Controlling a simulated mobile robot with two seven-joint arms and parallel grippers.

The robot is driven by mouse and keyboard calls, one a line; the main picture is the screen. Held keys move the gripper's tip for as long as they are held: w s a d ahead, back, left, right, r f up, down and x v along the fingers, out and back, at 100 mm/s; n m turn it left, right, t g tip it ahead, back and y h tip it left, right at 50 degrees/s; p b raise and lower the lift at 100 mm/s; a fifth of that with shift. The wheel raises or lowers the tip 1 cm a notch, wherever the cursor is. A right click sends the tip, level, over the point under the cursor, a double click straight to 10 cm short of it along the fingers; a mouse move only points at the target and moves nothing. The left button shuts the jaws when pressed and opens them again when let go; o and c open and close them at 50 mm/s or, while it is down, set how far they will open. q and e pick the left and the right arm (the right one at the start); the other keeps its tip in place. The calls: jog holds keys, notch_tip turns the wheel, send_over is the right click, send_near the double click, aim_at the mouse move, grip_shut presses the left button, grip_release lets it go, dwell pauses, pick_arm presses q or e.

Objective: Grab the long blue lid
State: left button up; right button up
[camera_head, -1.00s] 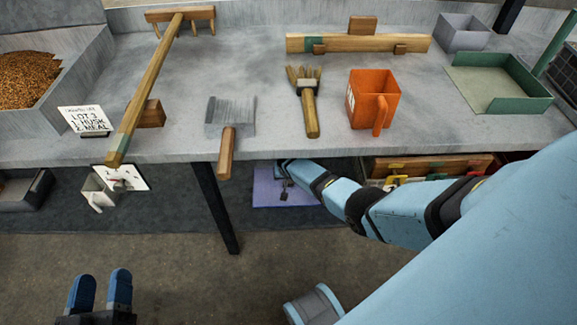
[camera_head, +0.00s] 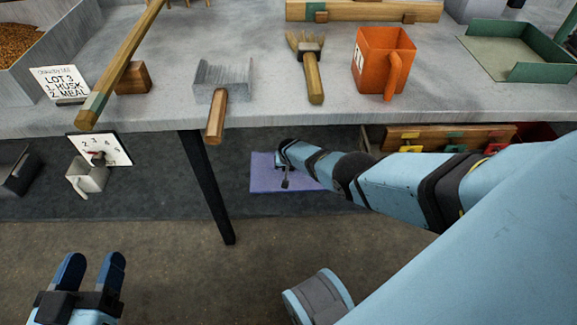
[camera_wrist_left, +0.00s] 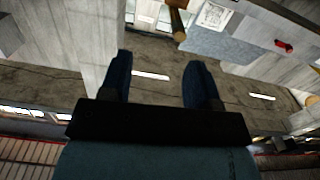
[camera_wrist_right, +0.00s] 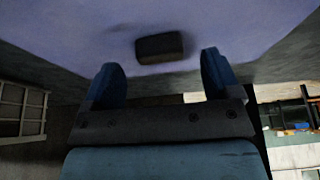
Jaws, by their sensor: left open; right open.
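The long blue lid (camera_head: 264,176) looks violet-blue and lies flat in the space under the counter, right of the black leg. Part of it is hidden by my right arm. In the right wrist view the lid (camera_wrist_right: 70,38) fills the top, with a dark block-like handle (camera_wrist_right: 160,47) on it. My right gripper (camera_wrist_right: 161,62) is open, its two fingers either side of the handle in that view; I cannot tell whether they touch it. My left gripper (camera_head: 92,262) is open and empty, low at the left, far from the lid.
The counter (camera_head: 150,115) above holds a brush (camera_head: 311,70), a scraper (camera_head: 219,95), an orange jug (camera_head: 384,60) and a long wooden rake (camera_head: 125,60). A black leg (camera_head: 208,185) stands left of the lid.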

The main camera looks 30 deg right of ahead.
jog(key=shift+b+x, duration=0.7)
jog(key=shift+x, duration=0.35)
pick_arm(q)
jog(key=shift+w+a+r+m+t+h, duration=0.15)
jog(key=shift+w+a+m+t+h, duration=0.25)
jog(key=shift+w+m, duration=0.4)
jog(key=shift+s, duration=0.15)
pick_arm(e)
jog(key=c, duration=1.2)
